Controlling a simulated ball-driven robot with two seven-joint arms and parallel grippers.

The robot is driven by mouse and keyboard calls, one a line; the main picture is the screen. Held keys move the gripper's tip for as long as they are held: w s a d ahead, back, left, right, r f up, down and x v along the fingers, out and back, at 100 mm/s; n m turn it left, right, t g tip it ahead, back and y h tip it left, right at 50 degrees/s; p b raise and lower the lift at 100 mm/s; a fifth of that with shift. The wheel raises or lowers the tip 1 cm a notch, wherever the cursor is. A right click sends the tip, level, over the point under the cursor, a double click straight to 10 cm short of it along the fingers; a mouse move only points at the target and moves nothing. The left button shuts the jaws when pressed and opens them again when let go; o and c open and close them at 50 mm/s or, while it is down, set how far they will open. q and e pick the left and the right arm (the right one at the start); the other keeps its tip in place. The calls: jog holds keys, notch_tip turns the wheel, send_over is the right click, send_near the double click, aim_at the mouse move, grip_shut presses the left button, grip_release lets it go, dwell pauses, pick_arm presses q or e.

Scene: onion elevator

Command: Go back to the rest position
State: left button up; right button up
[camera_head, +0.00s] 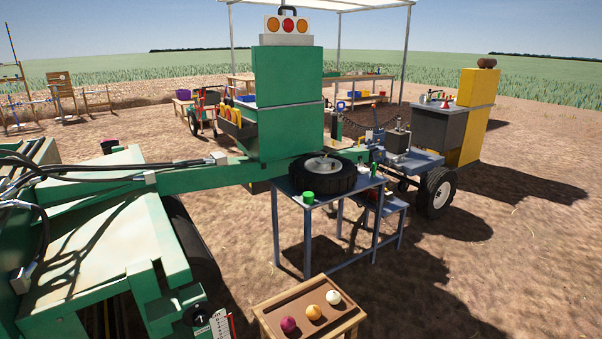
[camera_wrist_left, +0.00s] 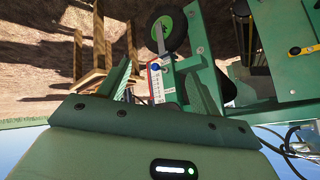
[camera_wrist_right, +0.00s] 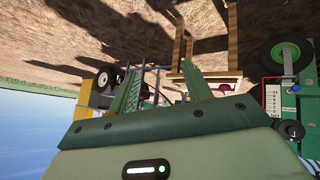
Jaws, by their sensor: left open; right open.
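My left gripper (camera_wrist_left: 160,88) is open and empty in the left wrist view, its two green fingers apart. My right gripper (camera_wrist_right: 158,90) is open and empty in the right wrist view. Neither gripper shows in the head view. Three onions sit in a row in a wooden tray (camera_head: 268,315) at the bottom of the head view: a purple one (camera_head: 288,324), an orange one (camera_head: 314,312) and a white one (camera_head: 333,297). Both wrist views look upside down, with sky at the bottom. Neither gripper touches anything visible.
A green machine (camera_head: 105,225) fills the left of the head view. Bare soil (camera_head: 480,285) is open at the right.

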pick_arm(q)
jog(key=s+d+f+g, duration=0.2)
jog(key=s+f+g, duration=0.1)
jog(key=s, duration=1.1)
jog(key=s+d+f+g, duration=0.2)
jog(key=s+f, duration=0.4)
jog(key=s, duration=0.9)
jog(key=s+d+f+g, duration=0.2)
jog(key=s+f+g, duration=0.1)
jog(key=s, duration=1.2)
jog(key=shift+d+f+g+h, duration=0.3)
jog(key=shift+f+h, duration=0.1)
jog(key=shift+f, duration=0.25)
pick_arm(e)
jog(key=s+a+f+g, duration=0.2)
jog(key=s+f+g, duration=0.1)
jog(key=s, duration=1.1)
jog(key=s+a+f+g, duration=0.2)
jog(key=s+f, duration=0.4)
jog(key=s, duration=0.9)
jog(key=s+a+f+g, duration=0.2)
jog(key=s+f+g, duration=0.1)
jog(key=s, duration=1.2)
jog(key=shift+s+a+f+g+y, duration=0.15)
jog(key=shift+a+f+g+y, duration=0.2)
jog(key=shift+f, duration=0.3)
